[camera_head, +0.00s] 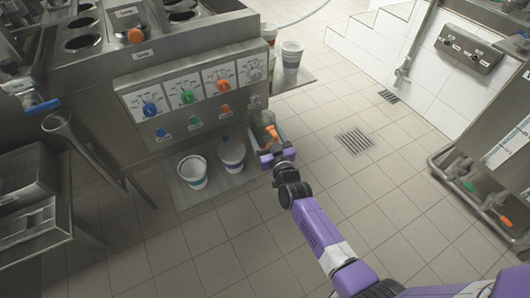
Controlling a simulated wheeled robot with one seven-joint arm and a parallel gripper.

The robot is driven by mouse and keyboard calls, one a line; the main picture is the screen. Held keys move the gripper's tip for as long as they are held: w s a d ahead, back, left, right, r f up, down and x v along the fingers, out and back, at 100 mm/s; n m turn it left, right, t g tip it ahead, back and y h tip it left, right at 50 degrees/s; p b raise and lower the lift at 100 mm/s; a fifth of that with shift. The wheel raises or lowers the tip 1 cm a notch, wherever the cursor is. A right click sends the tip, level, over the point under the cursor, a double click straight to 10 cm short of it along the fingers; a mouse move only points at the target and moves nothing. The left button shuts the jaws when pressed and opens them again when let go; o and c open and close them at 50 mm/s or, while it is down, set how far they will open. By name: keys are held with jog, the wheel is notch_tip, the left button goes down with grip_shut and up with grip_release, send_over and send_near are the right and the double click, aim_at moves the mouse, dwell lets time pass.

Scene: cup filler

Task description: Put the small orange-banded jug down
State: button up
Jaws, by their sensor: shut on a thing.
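The small orange-banded jug (264,121) is at the right end of the steel machine, low beside its front corner. It looks greyish and see-through, with an orange part low on its right side. My gripper (274,154), with purple sides, is at the near side of the jug and shut on it. The fingertips and the jug's base are partly hidden, so I cannot tell whether the jug touches anything below.
A white cup with a teal band (192,173) and a white cup with a purple band (231,155) stand on a low shelf (207,197) under the machine (120,75). Another cup (291,56) stands behind the jug on the right. The tiled floor (330,105) to the right is open.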

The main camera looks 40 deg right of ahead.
aim_at(266, 147)
jog(key=shift+f+b, duration=1.45)
jog(key=shift+f, duration=1.6)
jog(key=shift+f+b, duration=0.25)
jog(key=shift+b, duration=0.05)
jog(key=o, duration=1.8)
jog(key=shift+r, duration=0.1)
jog(key=shift+r+p, duration=0.15)
jog(key=shift+p, duration=0.15)
jog(key=shift+s+a+r, duration=0.1)
jog(key=shift+s, duration=0.15)
jog(key=p+v, duration=0.4)
jog(key=v, duration=0.7)
jog(key=shift+s+a+p, duration=0.15)
jog(key=shift+s+p, duration=0.1)
jog(key=shift+p, duration=0.15)
